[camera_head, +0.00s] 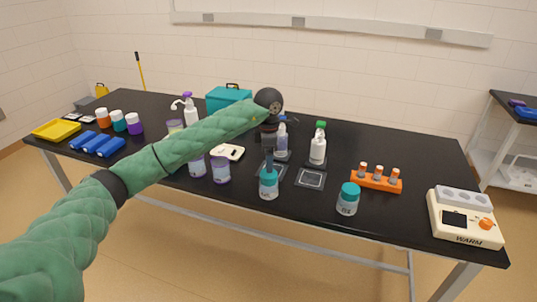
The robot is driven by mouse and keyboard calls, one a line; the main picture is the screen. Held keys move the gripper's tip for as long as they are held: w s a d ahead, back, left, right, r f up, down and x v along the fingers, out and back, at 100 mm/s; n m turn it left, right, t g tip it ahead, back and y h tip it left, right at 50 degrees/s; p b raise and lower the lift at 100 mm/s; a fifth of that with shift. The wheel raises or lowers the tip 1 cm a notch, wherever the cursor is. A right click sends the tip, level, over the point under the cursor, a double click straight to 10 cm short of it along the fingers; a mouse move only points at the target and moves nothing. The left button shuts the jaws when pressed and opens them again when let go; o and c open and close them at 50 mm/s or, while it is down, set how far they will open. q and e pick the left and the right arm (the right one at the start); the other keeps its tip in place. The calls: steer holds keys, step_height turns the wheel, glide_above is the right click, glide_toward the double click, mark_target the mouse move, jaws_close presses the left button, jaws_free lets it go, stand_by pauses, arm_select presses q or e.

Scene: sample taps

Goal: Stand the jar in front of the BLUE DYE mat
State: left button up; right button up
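A white jar with a teal lid (268,186) is near the front edge of the table, just in front of the left square mat (280,173). My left gripper (268,166) points down over this jar, with its fingers at the lid; whether they grip it is too small to tell. The jar looks upright. I cannot tell whether its base touches the table. A second teal-lidded jar (348,198) stands further right. Another square mat (311,179) lies right of the first. The mat lettering is not readable. My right gripper is not in view.
Dispenser bottles stand behind the mats, one with a green top (318,148). An orange rack (376,181) with several vials and a cream warmer (465,219) are at the right. Purple-labelled jars (220,170) stand left of the gripper. A teal case (228,97) is at the back.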

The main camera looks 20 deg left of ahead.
arm_select(q)
steer(key=shift+r+b, duration=0.3)
steer(key=shift+r, duration=1)
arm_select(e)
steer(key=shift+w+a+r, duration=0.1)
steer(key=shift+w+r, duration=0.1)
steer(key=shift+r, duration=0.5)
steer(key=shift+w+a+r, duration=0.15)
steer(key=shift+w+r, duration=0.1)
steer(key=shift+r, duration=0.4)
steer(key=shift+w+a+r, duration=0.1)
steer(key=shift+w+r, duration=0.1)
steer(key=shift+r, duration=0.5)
